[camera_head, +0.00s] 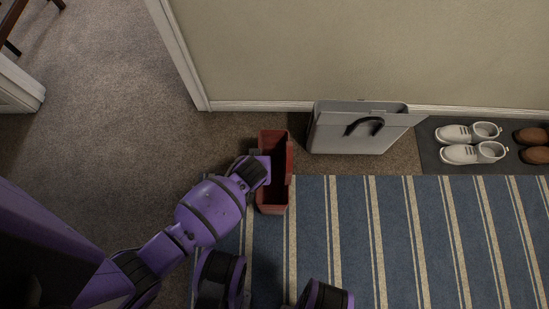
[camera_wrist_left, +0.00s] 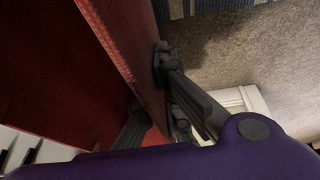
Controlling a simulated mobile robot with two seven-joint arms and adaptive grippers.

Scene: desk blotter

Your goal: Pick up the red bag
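The red bag (camera_head: 273,203) is a narrow, open-topped red holder standing between the striped rug and the wall. It fills much of the left wrist view (camera_wrist_left: 125,45). My left gripper (camera_head: 262,166) is at the bag's left side wall, its hand partly hiding that side. In the left wrist view the gripper's dark fingers (camera_wrist_left: 155,105) lie on both sides of the red wall and appear closed on it. The inner fingertip is mostly hidden. My right gripper is not in view; only purple parts of my body show at the bottom.
A grey bag (camera_head: 350,139) with a dark handle stands against the wall, right of the red bag. White shoes (camera_head: 474,154) and brown shoes sit on a dark mat (camera_head: 432,160) at right. The striped rug (camera_head: 390,235) and the carpet (camera_head: 110,110) at left are clear.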

